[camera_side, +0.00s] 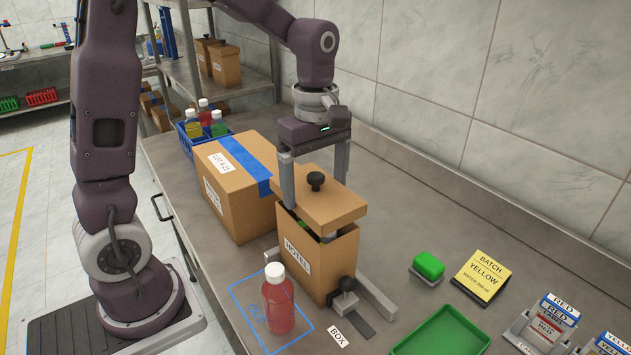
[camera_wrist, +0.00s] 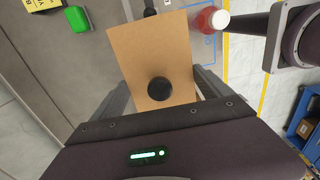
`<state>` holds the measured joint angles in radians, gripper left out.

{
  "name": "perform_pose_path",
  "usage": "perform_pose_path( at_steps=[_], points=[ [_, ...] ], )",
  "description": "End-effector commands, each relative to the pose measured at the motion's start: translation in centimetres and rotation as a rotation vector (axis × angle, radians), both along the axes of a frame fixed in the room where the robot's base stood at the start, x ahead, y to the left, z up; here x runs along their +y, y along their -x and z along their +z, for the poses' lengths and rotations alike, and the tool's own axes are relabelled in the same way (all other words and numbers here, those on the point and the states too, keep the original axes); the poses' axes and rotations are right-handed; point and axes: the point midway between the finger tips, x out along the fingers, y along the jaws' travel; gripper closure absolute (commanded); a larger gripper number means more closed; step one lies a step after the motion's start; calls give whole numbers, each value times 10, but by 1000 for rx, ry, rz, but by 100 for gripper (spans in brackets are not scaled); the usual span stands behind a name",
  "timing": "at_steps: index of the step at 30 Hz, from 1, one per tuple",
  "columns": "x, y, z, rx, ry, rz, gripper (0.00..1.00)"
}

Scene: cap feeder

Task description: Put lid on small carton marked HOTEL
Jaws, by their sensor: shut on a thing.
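The small carton marked HOTEL (camera_side: 306,262) stands upright on the bench, held between grey fixture rails. The lid (camera_side: 335,205), a flat brown cardboard piece with a black knob, is over the carton's top. A dark gap shows between lid and carton at the front right, so the lid is not flush there. My gripper (camera_side: 314,190) is shut on the lid, one finger along each side. In the wrist view the lid (camera_wrist: 150,50) lies between the fingers and hides the carton. The carton's inside is mostly hidden, with a bit of green showing in the gap.
A black-knobbed clamp (camera_side: 346,300) stands at the carton's front. A red bottle (camera_side: 278,304) stands in a blue taped outline at front left. A larger taped box (camera_side: 238,205) is close behind left. A green tray (camera_side: 440,335), green block (camera_side: 429,264) and yellow sign (camera_side: 482,277) lie right.

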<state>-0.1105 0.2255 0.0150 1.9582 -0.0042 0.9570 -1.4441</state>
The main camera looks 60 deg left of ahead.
Motion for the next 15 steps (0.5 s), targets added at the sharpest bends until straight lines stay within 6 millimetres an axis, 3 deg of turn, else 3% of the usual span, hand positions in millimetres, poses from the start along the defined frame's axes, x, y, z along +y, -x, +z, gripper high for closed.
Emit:
perform_pose_path(
  at_steps=[15],
  points=[
    [0,0,-13,0,0,0,51]
  ],
)
